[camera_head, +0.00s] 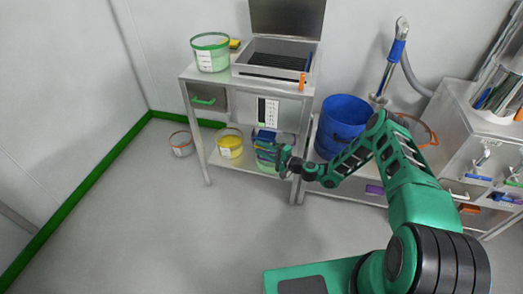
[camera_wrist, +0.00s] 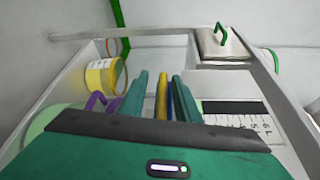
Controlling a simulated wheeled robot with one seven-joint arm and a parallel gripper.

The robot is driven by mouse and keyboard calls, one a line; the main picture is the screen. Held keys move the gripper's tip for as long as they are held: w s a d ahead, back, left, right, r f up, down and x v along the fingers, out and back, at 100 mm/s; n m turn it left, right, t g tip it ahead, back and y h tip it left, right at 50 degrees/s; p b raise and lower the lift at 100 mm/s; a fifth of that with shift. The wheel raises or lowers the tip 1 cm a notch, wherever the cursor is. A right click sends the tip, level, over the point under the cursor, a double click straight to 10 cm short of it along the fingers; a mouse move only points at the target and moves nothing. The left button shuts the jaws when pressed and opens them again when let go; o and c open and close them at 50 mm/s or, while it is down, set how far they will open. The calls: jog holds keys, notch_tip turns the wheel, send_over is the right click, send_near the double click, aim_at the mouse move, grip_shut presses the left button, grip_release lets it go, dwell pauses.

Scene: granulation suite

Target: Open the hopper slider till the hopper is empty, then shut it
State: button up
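A steel box with a dark grated top and raised lid (camera_head: 277,60) stands on the steel stand, with a small orange tab (camera_head: 302,81) at its front right. Below it is a white gauge panel (camera_head: 270,112) with a black strip; it also shows at the right in the wrist view (camera_wrist: 238,119). I cannot tell which part is the hopper slider. My gripper (camera_head: 276,150) is low in front of the stand, between its two shelves and well below the orange tab.
A green-rimmed bucket (camera_head: 210,55) stands on the stand's top. A yellow bucket (camera_head: 230,145) is on the lower shelf, and a pail (camera_head: 181,144) stands on the floor. A blue bin (camera_head: 342,125) is right of the stand. The floor at left is clear.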

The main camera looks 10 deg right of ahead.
jog(key=f+v, duration=0.1)
jog(key=v, duration=0.9)
jog(key=shift+s+d+r, duration=0.25)
jog(key=shift+d+r, duration=0.05)
jog(key=shift+r, duration=0.1)
jog(key=shift+r, duration=0.1)
jog(key=s+d+r+n+g+h, duration=0.35)
jog(key=s+d+r, duration=0.25)
jog(key=r, duration=0.4)
jog(key=s+d+r+n+g+h, duration=0.3)
jog(key=s+d+r+g, duration=0.15)
jog(key=s+r, duration=0.35)
jog(key=s+d+r+n+g+h, duration=0.3)
jog(key=s+d+r, duration=0.25)
jog(key=r, duration=0.55)
jog(key=s+d+r+m, duration=0.1)
jog(key=s+r, duration=0.3)
jog(key=s, duration=0.4)
jog(key=s+d+r+m+h, duration=0.1)
jog(key=s+r, duration=0.3)
jog(key=s, duration=0.5)
jog(key=s+d+r+m+g+h, duration=0.1)
jog(key=s+d+r+m, duration=0.2)
jog(key=s, duration=0.6)
jog(key=shift+d+r, duration=0.35)
jog(key=shift+r, duration=0.55)
